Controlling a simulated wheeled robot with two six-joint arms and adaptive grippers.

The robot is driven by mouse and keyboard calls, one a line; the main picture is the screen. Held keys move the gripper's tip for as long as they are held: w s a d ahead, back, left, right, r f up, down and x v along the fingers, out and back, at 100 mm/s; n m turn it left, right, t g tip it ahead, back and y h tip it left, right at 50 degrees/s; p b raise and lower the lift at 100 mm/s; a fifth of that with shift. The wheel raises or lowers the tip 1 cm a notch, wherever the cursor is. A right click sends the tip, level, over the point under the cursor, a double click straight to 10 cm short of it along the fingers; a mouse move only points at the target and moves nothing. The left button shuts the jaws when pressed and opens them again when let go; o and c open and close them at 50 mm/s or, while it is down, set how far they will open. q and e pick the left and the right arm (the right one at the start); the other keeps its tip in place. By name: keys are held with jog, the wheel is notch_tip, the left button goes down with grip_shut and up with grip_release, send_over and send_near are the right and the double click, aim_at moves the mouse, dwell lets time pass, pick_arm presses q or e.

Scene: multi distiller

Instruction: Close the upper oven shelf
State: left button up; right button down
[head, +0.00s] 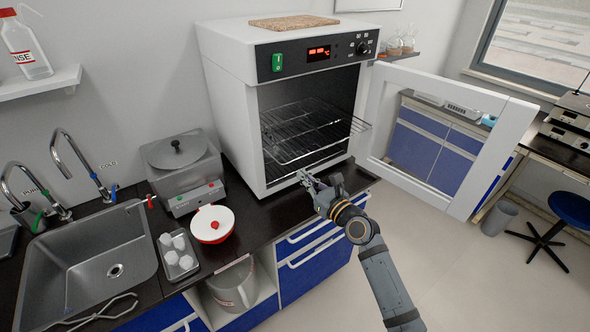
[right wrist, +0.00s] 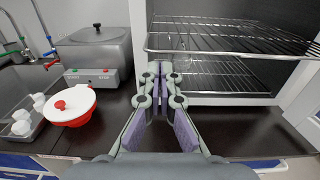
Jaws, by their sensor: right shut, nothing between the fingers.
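The white oven (head: 228,75) stands on the dark counter with its glass door (head: 492,165) swung wide open to the right. The upper oven shelf (head: 335,128), a wire rack, sticks out past the front opening. In the right wrist view the upper shelf (right wrist: 235,42) spans the upper right, above the lower rack (right wrist: 225,80). My right gripper (head: 305,178) is shut and empty, in front of the oven and lower than the upper shelf's front edge. In the right wrist view its fingers (right wrist: 160,72) are together, to the left of the shelf's middle. My left gripper is not in view.
The sink (head: 90,260) is farther left. The open door blocks space on the right; the floor in front is clear.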

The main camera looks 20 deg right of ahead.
jog(key=x, duration=0.5)
jog(key=shift+w, duration=0.1)
